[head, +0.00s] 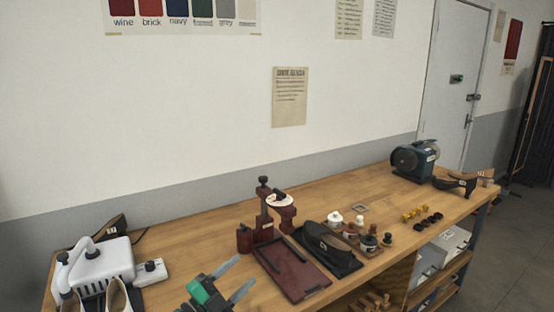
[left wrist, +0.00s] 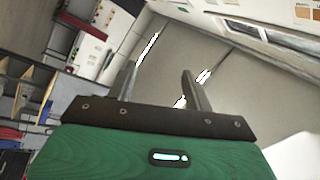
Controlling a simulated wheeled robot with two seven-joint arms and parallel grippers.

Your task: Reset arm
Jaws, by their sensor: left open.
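My left gripper (head: 234,279) shows in the head view at the bottom, left of centre, over the front part of the workbench (head: 190,243). Its two grey fingers are spread apart with nothing between them. The left wrist view also shows the open, empty fingers (left wrist: 160,85) against a tilted view of the room. My right gripper is in neither view.
Right of my left gripper are a dark red tray (head: 290,272), a dark red stand (head: 264,222) and a black shoe (head: 325,243) on a dark cloth. A white device (head: 106,262) with pale shoes stands left. Small jars, a grinder (head: 414,160) and dark shoes stand further right.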

